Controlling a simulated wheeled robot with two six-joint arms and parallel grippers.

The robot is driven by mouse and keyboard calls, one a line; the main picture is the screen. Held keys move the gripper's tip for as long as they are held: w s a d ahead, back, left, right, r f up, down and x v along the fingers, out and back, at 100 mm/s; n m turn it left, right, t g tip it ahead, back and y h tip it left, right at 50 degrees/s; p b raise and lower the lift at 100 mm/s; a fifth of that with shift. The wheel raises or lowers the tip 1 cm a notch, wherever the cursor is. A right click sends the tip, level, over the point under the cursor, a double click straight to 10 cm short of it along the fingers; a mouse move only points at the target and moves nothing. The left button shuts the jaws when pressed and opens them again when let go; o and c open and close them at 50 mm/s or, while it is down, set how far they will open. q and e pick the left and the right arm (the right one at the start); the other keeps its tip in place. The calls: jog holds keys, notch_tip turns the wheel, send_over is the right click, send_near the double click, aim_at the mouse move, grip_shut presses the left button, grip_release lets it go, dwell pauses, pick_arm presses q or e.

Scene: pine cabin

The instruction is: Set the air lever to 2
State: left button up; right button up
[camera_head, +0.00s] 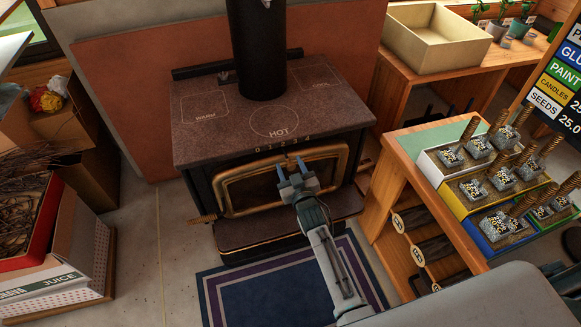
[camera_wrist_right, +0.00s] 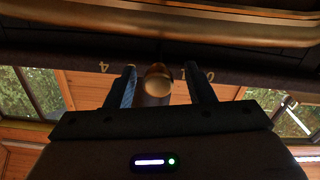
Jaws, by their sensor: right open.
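The black stove (camera_head: 225,135) stands in the middle of the head view, with a scale from 0 to 4 (camera_head: 283,144) along the front edge of its top. My right gripper (camera_head: 291,169) is at the stove front, just below the scale, with its two blue-tipped fingers apart. In the right wrist view, the air lever's round brass knob (camera_wrist_right: 157,78) sits between the open fingers (camera_wrist_right: 160,86), with a gap visible on each side. The 4 shows left of the knob and the 0 and 1 right of it. The exact number at the lever is hidden. My left gripper is not in view.
A black flue pipe (camera_head: 258,50) rises from the stove top. A wooden counter with weight trays (camera_head: 440,165) stands at right, and a crate (camera_head: 75,285) at left. A blue rug (camera_head: 265,298) lies in front.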

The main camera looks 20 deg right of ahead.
jog(key=shift+s, duration=0.35)
jog(key=s+p, duration=0.1)
jog(key=s, duration=0.1)
jog(key=shift+s, duration=0.35)
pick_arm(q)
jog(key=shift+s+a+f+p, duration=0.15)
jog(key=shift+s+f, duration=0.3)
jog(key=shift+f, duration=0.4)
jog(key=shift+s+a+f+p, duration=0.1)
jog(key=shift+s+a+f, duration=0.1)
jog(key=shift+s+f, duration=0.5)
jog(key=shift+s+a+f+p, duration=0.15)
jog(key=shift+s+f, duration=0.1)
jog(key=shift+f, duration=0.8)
pick_arm(e)
jog(key=s, duration=0.7)
jog(key=shift+s+d, duration=0.15)
jog(key=shift+s, duration=0.05)
